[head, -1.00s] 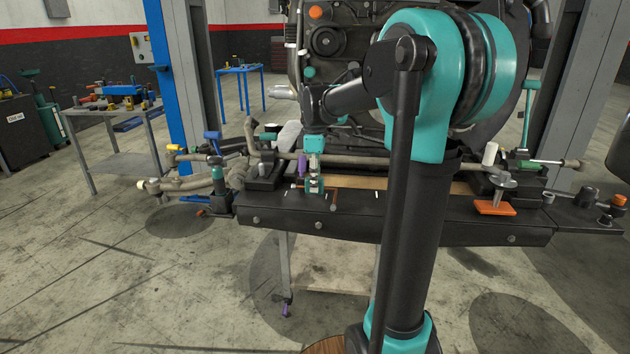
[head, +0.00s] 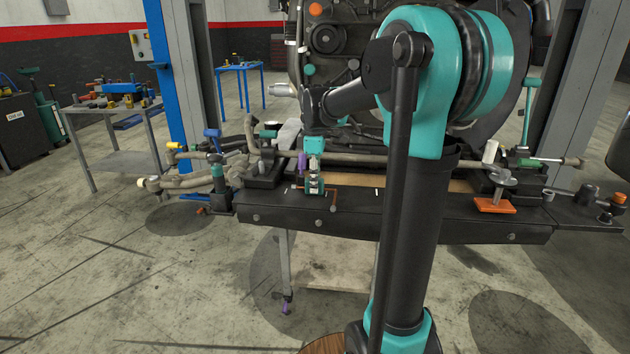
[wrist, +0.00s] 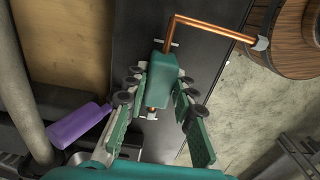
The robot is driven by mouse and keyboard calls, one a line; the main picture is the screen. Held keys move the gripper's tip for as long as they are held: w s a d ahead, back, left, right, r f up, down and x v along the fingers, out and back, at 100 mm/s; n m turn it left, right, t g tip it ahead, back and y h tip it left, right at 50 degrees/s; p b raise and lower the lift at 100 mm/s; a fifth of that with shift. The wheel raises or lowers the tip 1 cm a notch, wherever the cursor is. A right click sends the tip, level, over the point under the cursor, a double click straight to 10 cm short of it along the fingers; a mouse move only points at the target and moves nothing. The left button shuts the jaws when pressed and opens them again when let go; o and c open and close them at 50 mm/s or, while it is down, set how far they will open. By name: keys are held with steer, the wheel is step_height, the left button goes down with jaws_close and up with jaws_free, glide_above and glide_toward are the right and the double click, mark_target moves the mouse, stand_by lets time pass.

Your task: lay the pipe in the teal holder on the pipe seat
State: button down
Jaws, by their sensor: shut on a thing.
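The teal holder (wrist: 172,68) is a small block between my gripper's fingers in the wrist view. My gripper (wrist: 163,108) is shut on it. The copper pipe (wrist: 205,27) comes out of the holder, bends, and runs right to a grey end piece (wrist: 262,43). A short copper end shows below the holder. In the head view, my gripper (head: 314,165) points down over the front of the dark bench, with the pipe (head: 333,200) close to the bench top. White marks or brackets (wrist: 155,118) show near the holder; I cannot tell whether they are the pipe seat, or whether the pipe touches the bench.
A purple-handled thing (wrist: 78,127) lies left of my gripper. A long grey pipe (head: 355,159) runs behind it. An orange-based clamp (head: 494,205) stands on the bench (head: 430,230) to the right. The engine (head: 345,60) rises behind. Bare bench top lies right of the copper pipe.

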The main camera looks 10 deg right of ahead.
steer(key=c, duration=1.2)
jaws_free()
step_height(320, 180, up, 12)
steer(key=shift+f, duration=0.1)
